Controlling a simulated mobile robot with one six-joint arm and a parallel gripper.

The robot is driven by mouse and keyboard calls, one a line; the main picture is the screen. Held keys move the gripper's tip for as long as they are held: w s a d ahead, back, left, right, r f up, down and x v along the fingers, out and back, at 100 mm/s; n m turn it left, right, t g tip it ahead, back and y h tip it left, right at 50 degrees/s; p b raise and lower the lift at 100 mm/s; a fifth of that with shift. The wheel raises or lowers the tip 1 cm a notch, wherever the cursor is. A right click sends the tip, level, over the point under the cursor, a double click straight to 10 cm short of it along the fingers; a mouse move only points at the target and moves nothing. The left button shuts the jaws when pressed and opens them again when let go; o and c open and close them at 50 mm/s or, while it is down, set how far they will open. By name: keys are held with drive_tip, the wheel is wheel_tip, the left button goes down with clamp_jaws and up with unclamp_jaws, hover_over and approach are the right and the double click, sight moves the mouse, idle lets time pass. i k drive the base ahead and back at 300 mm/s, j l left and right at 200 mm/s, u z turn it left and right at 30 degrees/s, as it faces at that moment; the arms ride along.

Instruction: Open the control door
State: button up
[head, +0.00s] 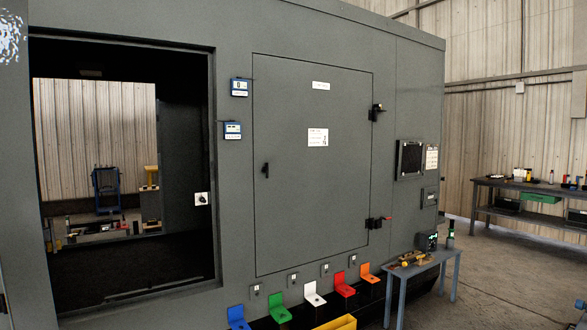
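A large grey door (312,200) is set in the front wall of the grey enclosure (232,50) and looks shut, flush in its frame. I cannot read its labels, so I cannot tell if it is the control door. A small dark handle (265,170) sits near its left edge. My gripper is not in view.
A wide opening (212,200) is at the left. Blue, green, white, red and orange brackets (314,294) line the wall's foot, with a yellow bin (338,323) in front. A small table (425,262) with tools stands near the door's lower right. A workbench (530,187) is at far right; floor between is clear.

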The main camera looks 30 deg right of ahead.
sight(312, 122)
drive_tip(key=i+l+z, duration=0.2)
drive_tip(key=i, duration=0.5)
drive_tip(key=i+z, duration=0.25)
drive_tip(key=i, duration=0.45)
drive_tip(key=i+j+z, duration=0.2)
drive_tip(key=i, duration=0.55)
drive_tip(key=i+j+z, duration=0.2)
drive_tip(key=i, duration=0.5)
